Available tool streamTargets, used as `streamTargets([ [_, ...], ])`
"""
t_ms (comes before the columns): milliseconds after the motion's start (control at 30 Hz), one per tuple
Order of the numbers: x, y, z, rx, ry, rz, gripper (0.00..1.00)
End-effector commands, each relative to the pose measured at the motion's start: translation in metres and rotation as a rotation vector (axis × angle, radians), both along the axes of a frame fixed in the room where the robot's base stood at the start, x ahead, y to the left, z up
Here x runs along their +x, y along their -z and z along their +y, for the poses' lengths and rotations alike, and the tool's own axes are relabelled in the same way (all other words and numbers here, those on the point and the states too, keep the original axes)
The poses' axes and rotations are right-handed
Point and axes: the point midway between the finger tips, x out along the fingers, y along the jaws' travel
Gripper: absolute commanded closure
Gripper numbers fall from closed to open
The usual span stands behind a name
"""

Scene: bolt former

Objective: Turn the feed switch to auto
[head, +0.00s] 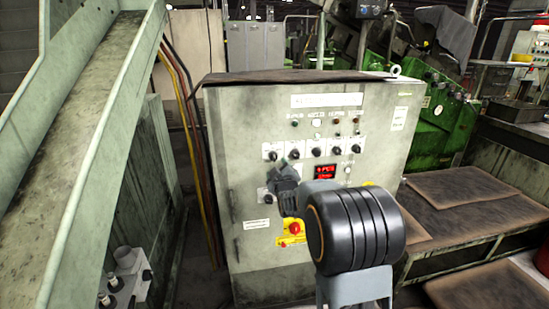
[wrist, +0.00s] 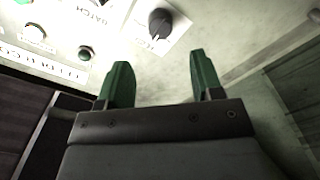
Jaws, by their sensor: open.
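The pale control cabinet (head: 225,180) stands in the middle of the head view, with a row of black rotary switches on white plates. Their labels are too small to read there, so I cannot tell which is the feed switch. My gripper (wrist: 156,72) is open and empty, its two green fingers pointing at the panel. A black rotary switch (wrist: 160,23) with a pointer mark lies just beyond the gap between the fingertips, apart from both. In the head view my gripper covers part of the panel below the left end of the row.
A white button (wrist: 35,33) and a dark green button (wrist: 86,53) sit left of the switch in the wrist view. A red emergency button (head: 294,228) on yellow and a red display (head: 325,172) are on the cabinet. A sloping chute (head: 85,110) stands left.

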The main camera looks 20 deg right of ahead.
Motion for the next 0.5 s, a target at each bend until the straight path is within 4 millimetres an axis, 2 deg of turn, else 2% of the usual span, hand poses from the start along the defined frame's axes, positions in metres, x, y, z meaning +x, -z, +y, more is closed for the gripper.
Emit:
streamTargets([
  [33, 0.011, -0.002, -0.002, 0.000, 0.000, 0.001, 0.40],
  [200, 0.041, -0.001, -0.008, 0.001, -0.001, 0.002, 0.40],
  [500, 0.073, 0.000, -0.014, 0.002, -0.001, 0.003, 0.40],
])
